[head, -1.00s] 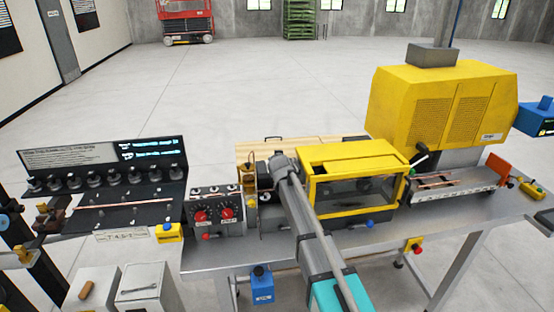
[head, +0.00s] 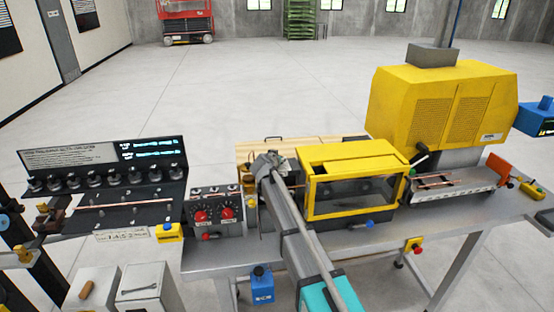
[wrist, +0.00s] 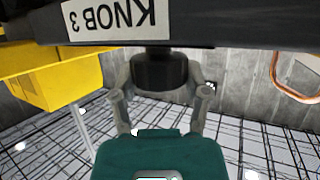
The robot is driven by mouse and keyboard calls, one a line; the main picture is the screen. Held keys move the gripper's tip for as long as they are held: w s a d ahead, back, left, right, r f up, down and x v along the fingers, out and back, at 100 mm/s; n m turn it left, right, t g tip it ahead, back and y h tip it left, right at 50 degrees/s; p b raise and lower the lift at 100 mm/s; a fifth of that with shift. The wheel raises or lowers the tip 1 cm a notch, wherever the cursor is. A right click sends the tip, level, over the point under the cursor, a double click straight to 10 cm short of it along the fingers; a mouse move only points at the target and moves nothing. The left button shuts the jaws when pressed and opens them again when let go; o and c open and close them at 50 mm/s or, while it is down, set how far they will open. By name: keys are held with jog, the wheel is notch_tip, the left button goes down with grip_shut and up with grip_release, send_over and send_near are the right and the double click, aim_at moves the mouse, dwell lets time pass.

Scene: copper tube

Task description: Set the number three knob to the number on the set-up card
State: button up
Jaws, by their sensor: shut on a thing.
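In the wrist view a label reading KNOB 3 (wrist: 115,18) shows upside down on a dark panel edge. Below it is a dark round knob (wrist: 158,70), between the two fingers of my gripper (wrist: 160,86). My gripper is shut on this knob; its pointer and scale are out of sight. In the head view my gripper (head: 268,163) is at the left end of the yellow-framed machine, and my arm hides the knob there. A small pale card (head: 122,236) hangs at the left bench's front edge; its digits are too small to read surely.
The yellow-framed guard box (head: 352,211) stands just right of my arm. A control box with two red dials (head: 215,208) is close on the left. A large yellow machine (head: 440,105) stands at right.

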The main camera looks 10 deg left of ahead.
jog(key=shift+s+m+h, duration=0.1)
jog(key=shift+m+h, duration=0.2)
dwell(0.4)
jog(key=o, duration=1.2)
jog(key=shift+c, duration=0.2)
